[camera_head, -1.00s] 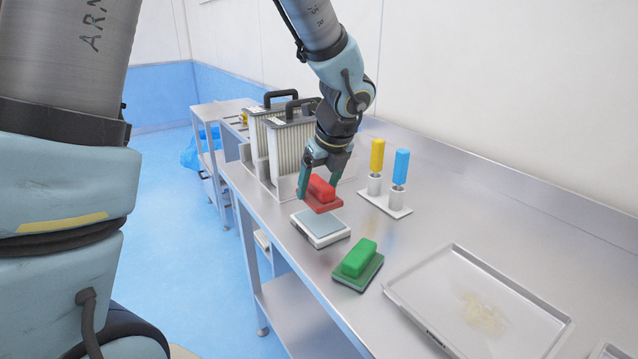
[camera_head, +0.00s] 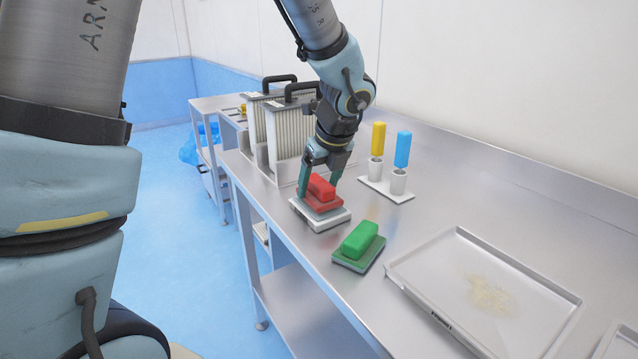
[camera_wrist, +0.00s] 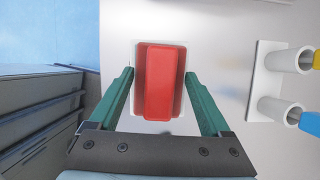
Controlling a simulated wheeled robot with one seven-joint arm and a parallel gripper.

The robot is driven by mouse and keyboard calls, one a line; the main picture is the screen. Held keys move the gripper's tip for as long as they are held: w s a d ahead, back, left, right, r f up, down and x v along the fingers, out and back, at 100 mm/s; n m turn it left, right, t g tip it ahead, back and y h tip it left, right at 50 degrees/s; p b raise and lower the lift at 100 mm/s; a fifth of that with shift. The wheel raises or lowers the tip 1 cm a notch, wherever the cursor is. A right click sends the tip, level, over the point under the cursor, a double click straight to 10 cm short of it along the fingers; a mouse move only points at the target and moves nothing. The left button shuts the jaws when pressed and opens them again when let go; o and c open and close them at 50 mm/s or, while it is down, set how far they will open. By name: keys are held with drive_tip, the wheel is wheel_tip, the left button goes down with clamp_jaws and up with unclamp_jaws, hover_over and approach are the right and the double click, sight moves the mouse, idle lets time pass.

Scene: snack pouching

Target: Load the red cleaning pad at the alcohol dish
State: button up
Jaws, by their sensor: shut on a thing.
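The red cleaning pad (camera_head: 321,190) has a red block handle on a wider red base. My gripper (camera_head: 319,188) is shut on it, with one green finger on each side. In the wrist view the pad (camera_wrist: 164,82) sits between the two fingers (camera_wrist: 160,92). The alcohol dish (camera_head: 333,222), a low white square dish, is directly under the pad. The pad covers most of the dish's top, and its base looks to be at the dish surface; I cannot tell for certain whether they touch.
A green pad (camera_head: 360,241) lies just right of the dish. A metal tray (camera_head: 440,263) with a pale yellowish smear is farther right. A white holder (camera_head: 385,189) with yellow and blue handles stands behind. Pleated filter units (camera_head: 288,150) stand close behind my gripper.

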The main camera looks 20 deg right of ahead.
sight(314, 176)
drive_tip(key=shift+f, duration=0.6)
idle(1.9)
drive_tip(key=shift+r, duration=0.1)
wheel_tip(314, 176, up, 7)
drive_tip(key=p, duration=0.7)
idle(0.7)
